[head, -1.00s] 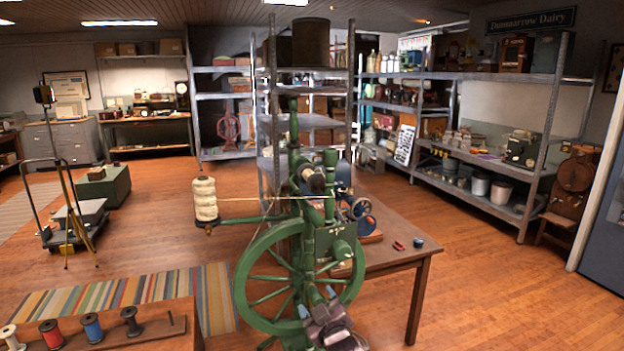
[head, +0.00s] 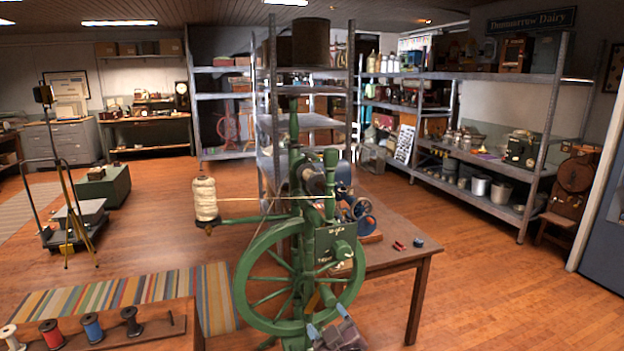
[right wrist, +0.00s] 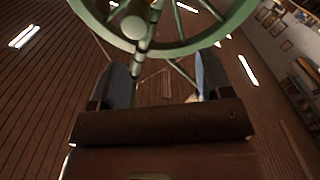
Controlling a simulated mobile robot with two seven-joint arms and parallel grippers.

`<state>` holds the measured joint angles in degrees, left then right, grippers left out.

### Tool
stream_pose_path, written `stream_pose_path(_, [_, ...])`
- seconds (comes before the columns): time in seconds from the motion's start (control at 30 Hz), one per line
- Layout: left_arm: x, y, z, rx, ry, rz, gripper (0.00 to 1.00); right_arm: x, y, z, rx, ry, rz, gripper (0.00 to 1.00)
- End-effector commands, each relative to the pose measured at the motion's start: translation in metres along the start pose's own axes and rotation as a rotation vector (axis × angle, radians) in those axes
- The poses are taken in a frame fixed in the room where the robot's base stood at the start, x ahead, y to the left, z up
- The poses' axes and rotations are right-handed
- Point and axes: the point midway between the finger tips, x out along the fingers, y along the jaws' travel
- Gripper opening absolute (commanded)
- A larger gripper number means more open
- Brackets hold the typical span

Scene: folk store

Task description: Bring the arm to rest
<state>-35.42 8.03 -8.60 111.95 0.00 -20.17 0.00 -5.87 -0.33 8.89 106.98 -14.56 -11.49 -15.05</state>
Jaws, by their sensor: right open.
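My right gripper (head: 328,321) is low at the front of the head view, near the bottom edge. It is open, with two blue-grey fingertips apart and nothing seen between them. In the head view it is beside the lower rim of a green spinning wheel (head: 331,205). In the right wrist view the open fingers (right wrist: 163,78) point up toward the green wheel rim (right wrist: 175,47), which crosses the top of the picture. I cannot tell whether they touch it. My left gripper is out of view.
A wooden table (head: 395,262) with small red and blue items stands behind the wheel. A bench (head: 150,335) with several thread spools is at the front left. A white yarn spool (head: 205,199) sticks out left of the wheel. Wooden floor at right is clear.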

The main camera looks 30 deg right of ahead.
Motion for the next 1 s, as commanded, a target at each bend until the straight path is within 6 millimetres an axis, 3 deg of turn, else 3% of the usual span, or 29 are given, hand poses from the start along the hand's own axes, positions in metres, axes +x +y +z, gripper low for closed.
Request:
stream_pose_path(0.83, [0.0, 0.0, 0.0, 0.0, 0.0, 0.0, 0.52, -0.008, -0.001, 0.002, 0.053, -0.013, -0.005, 0.72])
stream_pose_path(0.93, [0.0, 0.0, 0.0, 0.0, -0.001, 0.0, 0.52, -0.01, -0.011, -0.004, 0.161, -0.024, -0.041, 0.72])
stream_pose_path(1.0, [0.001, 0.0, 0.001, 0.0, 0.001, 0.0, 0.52, -0.022, -0.026, 0.005, 0.23, -0.055, -0.089, 0.72])
